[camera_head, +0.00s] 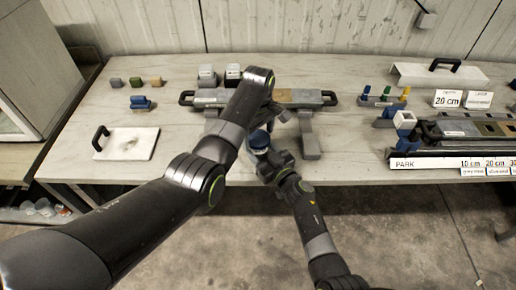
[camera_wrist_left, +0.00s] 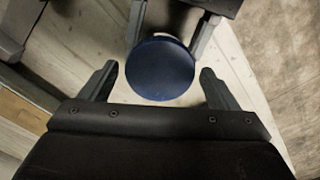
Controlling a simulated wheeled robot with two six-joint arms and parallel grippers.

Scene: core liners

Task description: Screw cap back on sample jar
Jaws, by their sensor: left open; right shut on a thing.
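The round blue cap (camera_wrist_left: 160,68) fills the middle of the left wrist view, seen from above. It also shows in the head view (camera_head: 259,138), small, near the table's front edge. The jar under it is mostly hidden, and I cannot tell how the cap sits on it. My right gripper (camera_head: 262,150) is shut on the jar, its two fingers reaching past the cap from the top of the left wrist view. My left gripper (camera_wrist_left: 158,72) is open, with one finger on each side of the cap and gaps between.
A grey and tan rack with black handles (camera_head: 295,97) stands behind the grippers. A white plate with a handle (camera_head: 127,143) lies at left. At right are a tray stand marked PARK (camera_head: 445,163) and label cards (camera_head: 447,98).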

